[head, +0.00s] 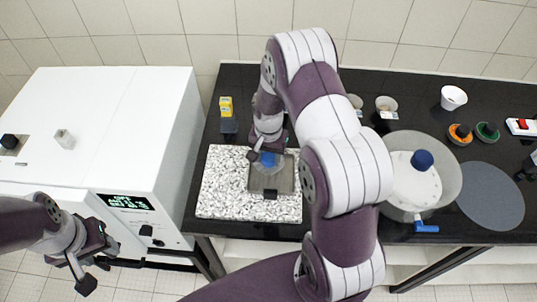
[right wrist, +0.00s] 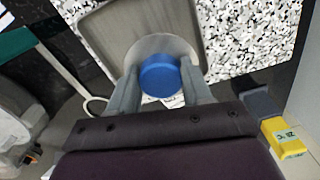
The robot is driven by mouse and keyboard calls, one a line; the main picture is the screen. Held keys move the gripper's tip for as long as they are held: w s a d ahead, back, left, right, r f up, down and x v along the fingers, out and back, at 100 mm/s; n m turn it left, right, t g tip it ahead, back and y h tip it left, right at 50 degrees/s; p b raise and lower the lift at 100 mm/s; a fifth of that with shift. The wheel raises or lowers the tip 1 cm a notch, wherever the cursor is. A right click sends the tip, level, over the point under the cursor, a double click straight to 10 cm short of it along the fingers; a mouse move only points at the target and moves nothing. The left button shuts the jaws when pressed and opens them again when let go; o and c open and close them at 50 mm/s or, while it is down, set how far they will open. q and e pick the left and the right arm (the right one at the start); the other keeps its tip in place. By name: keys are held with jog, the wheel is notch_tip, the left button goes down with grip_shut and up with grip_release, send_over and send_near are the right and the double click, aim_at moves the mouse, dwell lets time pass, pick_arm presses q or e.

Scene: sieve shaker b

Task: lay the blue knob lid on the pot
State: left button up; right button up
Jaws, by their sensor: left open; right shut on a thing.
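The blue knob (right wrist: 160,78) sits between the two fingers of my right gripper (right wrist: 160,70), which is shut on it. A pale grey round lid disc (right wrist: 158,45) shows around the knob. In the head view the knob (head: 267,159) is over the grey square tray (head: 284,181) on the speckled slab. Whether the lid touches anything below is hidden. Two small pots (head: 386,103) (head: 355,100) stand at the back behind my right arm, the left one partly covered; I cannot tell which pot is meant. My left gripper (head: 92,273) is open and empty at lower left.
A large round bowl (head: 452,160) holds a white disc with a dark blue knob (head: 422,160). A yellow box (head: 226,106) stands behind the speckled slab (head: 222,182). A white machine (head: 110,110) stands left.

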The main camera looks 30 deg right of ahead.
jog(key=o, duration=1.1)
notch_tip(320, 180, up, 7)
jog(key=p, duration=0.6)
jog(key=shift+r, duration=0.1)
